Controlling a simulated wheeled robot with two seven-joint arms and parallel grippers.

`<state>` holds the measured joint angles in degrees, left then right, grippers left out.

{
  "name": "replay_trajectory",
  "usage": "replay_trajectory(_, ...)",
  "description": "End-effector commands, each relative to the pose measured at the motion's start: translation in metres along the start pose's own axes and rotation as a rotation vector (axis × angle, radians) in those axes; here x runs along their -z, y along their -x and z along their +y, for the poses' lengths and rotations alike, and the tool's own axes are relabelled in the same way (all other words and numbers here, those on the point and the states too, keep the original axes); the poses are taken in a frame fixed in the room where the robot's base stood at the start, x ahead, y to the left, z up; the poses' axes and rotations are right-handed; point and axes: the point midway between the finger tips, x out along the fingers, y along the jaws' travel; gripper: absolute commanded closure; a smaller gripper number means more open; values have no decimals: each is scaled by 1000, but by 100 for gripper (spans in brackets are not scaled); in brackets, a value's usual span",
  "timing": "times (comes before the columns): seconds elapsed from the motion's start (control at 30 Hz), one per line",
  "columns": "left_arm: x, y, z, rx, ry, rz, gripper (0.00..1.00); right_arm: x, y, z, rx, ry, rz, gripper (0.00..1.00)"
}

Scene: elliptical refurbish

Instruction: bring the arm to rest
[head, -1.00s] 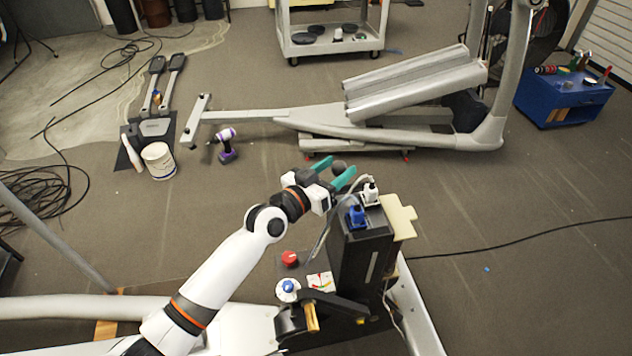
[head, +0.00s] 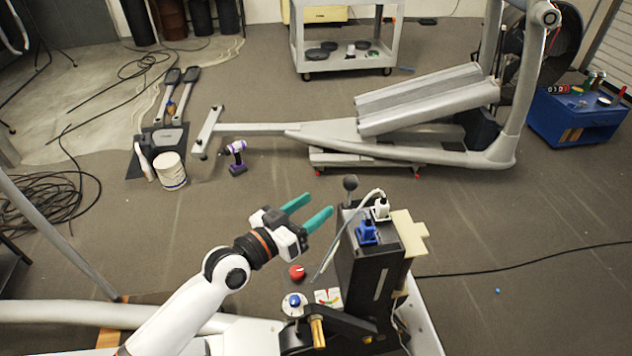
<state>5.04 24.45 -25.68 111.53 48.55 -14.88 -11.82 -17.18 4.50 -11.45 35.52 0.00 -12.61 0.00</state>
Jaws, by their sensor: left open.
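My left gripper (head: 306,212) shows in the head view, its two teal fingers apart with nothing between them. It hangs in the air to the left of a tall black box (head: 368,265). My left arm (head: 190,305) reaches up to it from the lower left. My right arm and gripper are not in the view.
The black box carries a blue plug (head: 367,232), a white plug (head: 381,208) and a dark knob (head: 350,184). A red knob (head: 297,272) lies below the gripper. A grey exercise machine (head: 430,100), purple drill (head: 237,158) and white bucket (head: 171,170) stand beyond on open floor.

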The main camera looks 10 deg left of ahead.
Motion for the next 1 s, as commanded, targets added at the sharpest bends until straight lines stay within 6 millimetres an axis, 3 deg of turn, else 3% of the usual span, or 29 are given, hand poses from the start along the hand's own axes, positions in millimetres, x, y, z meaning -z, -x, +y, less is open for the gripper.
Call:
replay_trajectory(0.17, 2, 1, -2, 1, 0, 9, 47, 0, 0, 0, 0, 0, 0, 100)
replay_trajectory(0.27, 18, 10, -12, 2, -4, 76, 47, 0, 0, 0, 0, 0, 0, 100)
replay_trajectory(0.33, 38, 24, -22, -8, -9, 174, 47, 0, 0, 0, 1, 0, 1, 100)
replay_trajectory(0.5, 99, 91, -36, -121, -15, 522, 47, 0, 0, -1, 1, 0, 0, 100)
replay_trajectory(0.6, 120, 132, -35, -209, -2, 687, 47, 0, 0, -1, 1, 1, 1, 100)
replay_trajectory(0.8, 143, 200, -32, -365, 41, 929, 47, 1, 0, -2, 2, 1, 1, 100)
replay_trajectory(1.0, 151, 257, -34, -498, 93, 1103, 47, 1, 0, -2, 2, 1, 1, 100)
